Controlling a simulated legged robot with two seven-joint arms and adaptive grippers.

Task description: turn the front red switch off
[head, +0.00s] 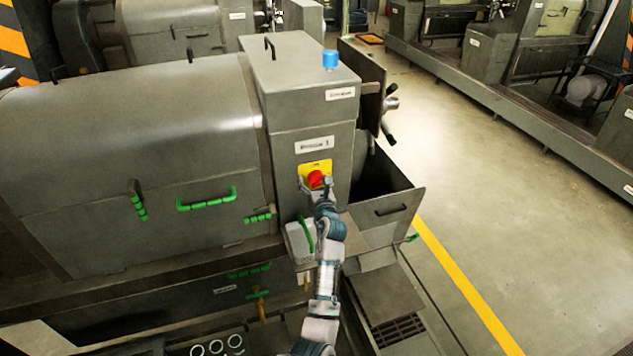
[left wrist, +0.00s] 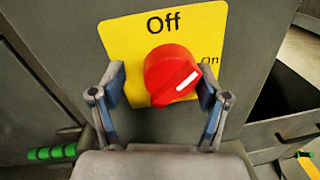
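The red switch (head: 316,178) sits on a yellow plate (head: 311,169) on the front of the grey machine. In the left wrist view the red knob (left wrist: 172,75) is large, and its white mark points to the right and slightly up, toward the word "On". "Off" is printed at the top of the yellow plate (left wrist: 122,34). My left gripper (head: 318,187) is at the switch; in the left wrist view its two fingers (left wrist: 165,95) stand apart on either side of the knob. Whether they touch it I cannot tell. My right gripper is not in view.
A blue cap (head: 330,59) tops the machine's box. Green handles (head: 207,199) line the machine's side. An open grey bin (head: 390,207) is right of the switch. A yellow floor line (head: 466,285) borders clear floor on the right.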

